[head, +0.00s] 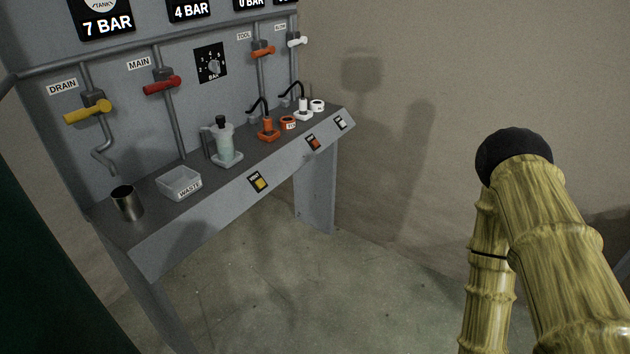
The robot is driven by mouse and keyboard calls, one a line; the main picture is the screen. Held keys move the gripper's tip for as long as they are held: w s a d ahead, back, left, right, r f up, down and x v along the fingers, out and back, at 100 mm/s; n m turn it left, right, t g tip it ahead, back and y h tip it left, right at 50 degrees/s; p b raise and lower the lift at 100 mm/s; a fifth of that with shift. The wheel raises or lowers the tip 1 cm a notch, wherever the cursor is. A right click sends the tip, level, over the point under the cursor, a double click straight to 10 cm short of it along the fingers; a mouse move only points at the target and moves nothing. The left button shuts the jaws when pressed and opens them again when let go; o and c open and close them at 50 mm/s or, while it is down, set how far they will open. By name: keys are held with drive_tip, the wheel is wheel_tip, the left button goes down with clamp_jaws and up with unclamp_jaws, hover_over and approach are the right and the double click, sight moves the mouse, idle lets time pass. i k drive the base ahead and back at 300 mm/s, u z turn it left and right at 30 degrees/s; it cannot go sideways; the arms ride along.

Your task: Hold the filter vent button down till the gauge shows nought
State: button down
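Three push buttons sit on the bench's sloping front edge: a yellow one (260,183) near the middle, an orange-red one (315,143) further right, and a white one (341,123) at the right end. Their small labels are hard to read; the yellow button's may say VENT. The yellow button lies nearest the clear, pale green filter-like bowl (224,146) with a black top. Several gauge displays line the panel top: 7 BAR (107,25), 4 BAR (190,12) and 0 BAR (249,4); one further right is cut off. My gripper is out of view.
Levers stand out from the panel: yellow DRAIN (88,111), red MAIN (162,85), orange TOOL (264,51) and a white one (297,41). A metal cup (127,203) and WASTE tray (166,185) stand on the bench. Floor in front is clear. My bamboo-like arm shows at right.

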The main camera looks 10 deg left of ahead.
sight(260, 183)
drive_tip(key=z, duration=0.25)
drive_tip(key=k, duration=0.6)
drive_tip(key=u, duration=1.2)
drive_tip(key=i, duration=0.5)
drive_tip(key=z, duration=0.05)
